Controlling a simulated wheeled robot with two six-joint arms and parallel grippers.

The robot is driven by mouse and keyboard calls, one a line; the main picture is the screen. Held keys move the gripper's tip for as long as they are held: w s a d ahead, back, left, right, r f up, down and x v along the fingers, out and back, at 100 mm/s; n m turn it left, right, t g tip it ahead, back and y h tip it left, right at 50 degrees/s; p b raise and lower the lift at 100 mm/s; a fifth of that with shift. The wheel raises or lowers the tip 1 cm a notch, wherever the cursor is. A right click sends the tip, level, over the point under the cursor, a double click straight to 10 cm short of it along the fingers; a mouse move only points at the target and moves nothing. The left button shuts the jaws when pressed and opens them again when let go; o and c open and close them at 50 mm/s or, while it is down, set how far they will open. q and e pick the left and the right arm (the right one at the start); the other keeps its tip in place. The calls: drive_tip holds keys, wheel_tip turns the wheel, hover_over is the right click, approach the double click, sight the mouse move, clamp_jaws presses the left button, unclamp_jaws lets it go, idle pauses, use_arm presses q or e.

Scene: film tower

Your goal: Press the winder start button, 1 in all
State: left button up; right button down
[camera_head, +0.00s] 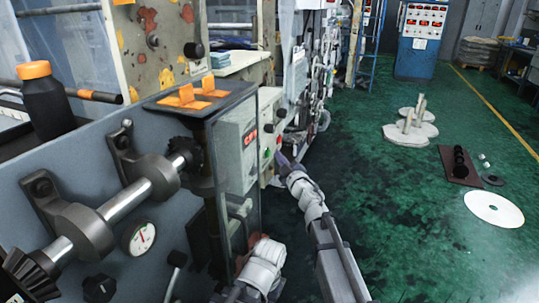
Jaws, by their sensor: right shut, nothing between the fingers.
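A light grey control panel (272,108) stands on the side of the machine near the middle of the view. A small green button (266,153) shows on its face, presumably the start button; no label is readable. My right gripper (279,160) is shut and empty, its dark tip just right of the green button and close to the panel. I cannot tell whether it touches the panel. My left arm shows at the bottom middle, but its gripper cannot be made out.
A metal roller shaft (128,203) and a black bottle (46,100) are at left. Pale discs (410,133) lie on the open green floor at right.

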drive_tip(key=shift+a, duration=0.15)
idle(0.3)
drive_tip(key=shift+w+a, duration=0.1)
drive_tip(key=shift+a, duration=0.2)
